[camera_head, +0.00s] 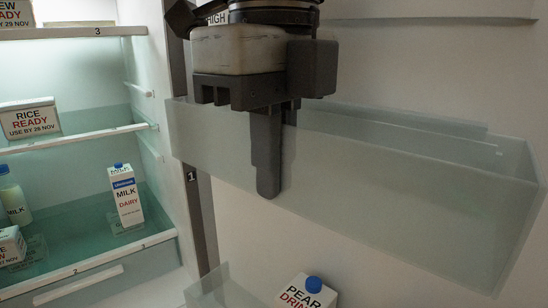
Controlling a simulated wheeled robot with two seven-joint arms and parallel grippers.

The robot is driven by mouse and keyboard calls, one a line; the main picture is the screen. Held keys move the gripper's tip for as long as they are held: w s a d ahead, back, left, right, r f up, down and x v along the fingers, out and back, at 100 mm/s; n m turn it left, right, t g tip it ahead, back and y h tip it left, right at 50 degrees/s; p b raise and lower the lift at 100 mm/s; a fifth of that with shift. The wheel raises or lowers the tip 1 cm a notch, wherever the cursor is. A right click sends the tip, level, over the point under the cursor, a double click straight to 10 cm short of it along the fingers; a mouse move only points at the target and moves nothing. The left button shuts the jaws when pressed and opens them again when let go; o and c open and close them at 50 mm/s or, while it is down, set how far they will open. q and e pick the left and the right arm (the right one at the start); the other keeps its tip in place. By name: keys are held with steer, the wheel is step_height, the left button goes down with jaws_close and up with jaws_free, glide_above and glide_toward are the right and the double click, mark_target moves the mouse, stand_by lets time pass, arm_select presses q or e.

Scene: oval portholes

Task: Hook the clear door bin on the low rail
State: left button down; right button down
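The clear door bin (400,190) is a long translucent tray in front of the door's inner face, slanting down to the right. My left gripper (270,185) comes down from the top of the view over the bin's front wall. One dark finger lies in front of that wall and the other goes down behind it, so the gripper looks shut on the wall. I cannot tell whether the bin's back touches a rail. The low rail cannot be made out. A "HIGH" label (217,18) shows partly behind my gripper. My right gripper is not in view.
Below is another clear bin (222,290) with a pear drink carton (305,294). At left, fridge shelves hold a milk carton (126,198), a bottle (14,200) and a rice box (30,120). A dark strip (200,215) edges the door. A ledge (440,20) crosses the upper door.

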arm_select(q)
steer(key=shift+f+b, duration=0.45)
stand_by(0.3)
steer(key=c, duration=1.6)
jaws_free()
steer(key=shift+o, duration=0.2)
step_height(320, 180, up, 16)
steer(key=p, duration=0.2)
steer(key=shift+p, duration=0.4)
